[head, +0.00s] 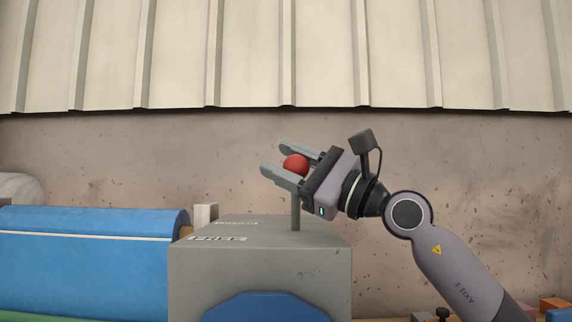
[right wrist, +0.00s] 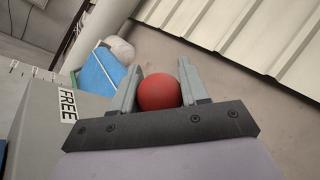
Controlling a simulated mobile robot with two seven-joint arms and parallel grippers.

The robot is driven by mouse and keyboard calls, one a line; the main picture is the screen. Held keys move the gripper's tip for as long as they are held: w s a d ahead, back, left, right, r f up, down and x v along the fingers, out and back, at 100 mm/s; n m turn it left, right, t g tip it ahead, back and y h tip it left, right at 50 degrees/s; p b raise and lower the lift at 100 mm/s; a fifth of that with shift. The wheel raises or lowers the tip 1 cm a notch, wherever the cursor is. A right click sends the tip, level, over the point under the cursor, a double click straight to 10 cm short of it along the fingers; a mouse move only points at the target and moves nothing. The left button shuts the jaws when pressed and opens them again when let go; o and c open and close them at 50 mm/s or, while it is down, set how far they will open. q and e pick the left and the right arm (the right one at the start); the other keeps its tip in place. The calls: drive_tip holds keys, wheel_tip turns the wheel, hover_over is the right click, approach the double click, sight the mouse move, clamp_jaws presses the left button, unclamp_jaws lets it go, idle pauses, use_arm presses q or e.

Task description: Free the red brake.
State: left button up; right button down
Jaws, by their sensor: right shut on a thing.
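The red brake knob (head: 295,164) sits on top of an upright grey lever (head: 295,211) that rises from a grey box (head: 310,260). The box's top carries a label reading FREE (head: 217,239) on its left part and a second, hard-to-read label behind it. My right gripper (head: 289,161) reaches in from the right and is shut on the red knob, with one finger on each side. In the right wrist view the red knob (right wrist: 159,92) sits between the two fingers, close to the palm. The FREE label (right wrist: 68,106) shows at the left there. My left gripper is not in view.
A large blue roll (head: 90,250) lies left of the box, with a pale rounded thing (head: 20,187) behind it. A blue rounded part (head: 265,308) is on the box's front. A stained wall (head: 480,160) and ribbed panels (head: 330,50) stand behind. Small blocks (head: 554,304) lie at lower right.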

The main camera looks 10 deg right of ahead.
sight(307, 173)
drive_tip(key=shift+s+a, duration=0.1)
drive_tip(key=shift+a, duration=0.05)
drive_tip(key=c, duration=1)
unclamp_jaws()
drive_tip(key=o, duration=0.4)
drive_tip(key=shift+s, duration=0.1)
drive_tip(key=shift+s+d+f, duration=0.2)
drive_tip(key=shift+d+f, duration=0.05)
drive_tip(key=shift+d, duration=0.25)
drive_tip(key=b+v, duration=0.1)
drive_tip(key=v, duration=0.4)
drive_tip(key=shift+f, duration=0.1)
drive_tip(key=shift+s+d+f+b, duration=0.15)
drive_tip(key=shift+s+d+b, duration=0.15)
drive_tip(key=shift+s+d, duration=0.05)
